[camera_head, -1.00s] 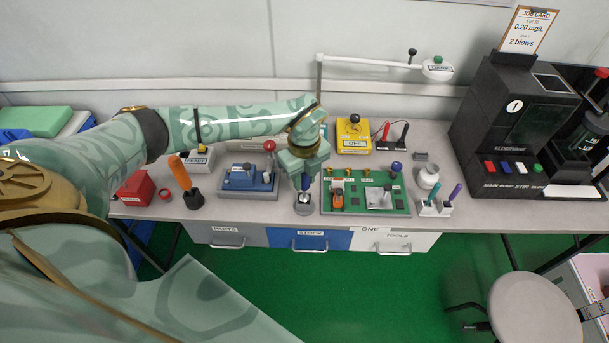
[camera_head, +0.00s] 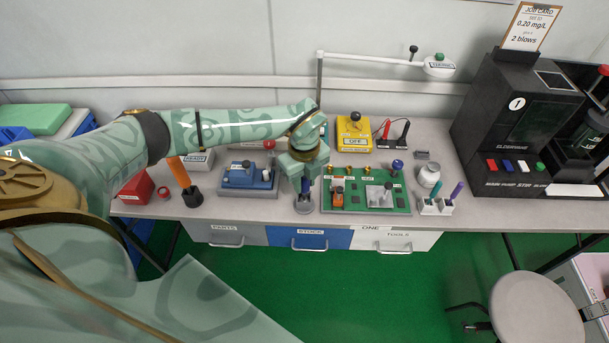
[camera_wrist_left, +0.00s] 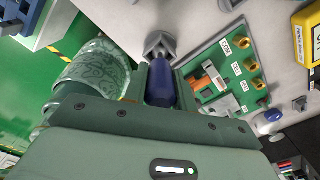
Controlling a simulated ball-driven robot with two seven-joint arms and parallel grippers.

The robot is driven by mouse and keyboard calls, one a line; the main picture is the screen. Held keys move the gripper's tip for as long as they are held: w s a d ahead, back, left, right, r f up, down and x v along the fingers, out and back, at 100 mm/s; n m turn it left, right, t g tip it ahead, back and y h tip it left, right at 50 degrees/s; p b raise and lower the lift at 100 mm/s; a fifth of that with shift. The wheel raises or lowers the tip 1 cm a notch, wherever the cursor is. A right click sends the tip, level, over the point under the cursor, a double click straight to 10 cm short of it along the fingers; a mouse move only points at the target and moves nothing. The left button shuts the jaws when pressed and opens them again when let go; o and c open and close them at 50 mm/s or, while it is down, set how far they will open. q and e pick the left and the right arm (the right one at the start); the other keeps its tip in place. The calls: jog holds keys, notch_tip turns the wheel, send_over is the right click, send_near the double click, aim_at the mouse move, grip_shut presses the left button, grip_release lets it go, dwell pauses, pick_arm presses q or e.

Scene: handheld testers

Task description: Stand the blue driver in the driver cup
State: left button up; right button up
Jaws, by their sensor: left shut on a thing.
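The blue driver (camera_head: 305,187) is upright between the fingers of my left gripper (camera_head: 306,178). Its dark blue handle (camera_wrist_left: 160,85) fills the gap between the fingers in the left wrist view. A small grey cup (camera_head: 304,206) stands on the bench directly below the handle, near the front edge. In the left wrist view, the cup (camera_wrist_left: 158,44) is just beyond the end of the handle. The driver's lower end appears to be in the cup, but how deep it sits is hidden. My right gripper is not in view.
A green circuit board (camera_head: 340,208) lies close to the right of the cup. A blue fixture (camera_head: 247,178) on a grey base is to its left. An orange-handled tool (camera_head: 180,172) stands in a black holder farther left. The bench's front edge is close by.

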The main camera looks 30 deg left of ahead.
pick_arm(q)
jog(key=o, duration=1.1)
jog(key=shift+r, duration=0.1)
notch_tip(320, 180, up, 16)
jog(key=p, duration=0.3)
jog(key=shift+p, duration=0.3)
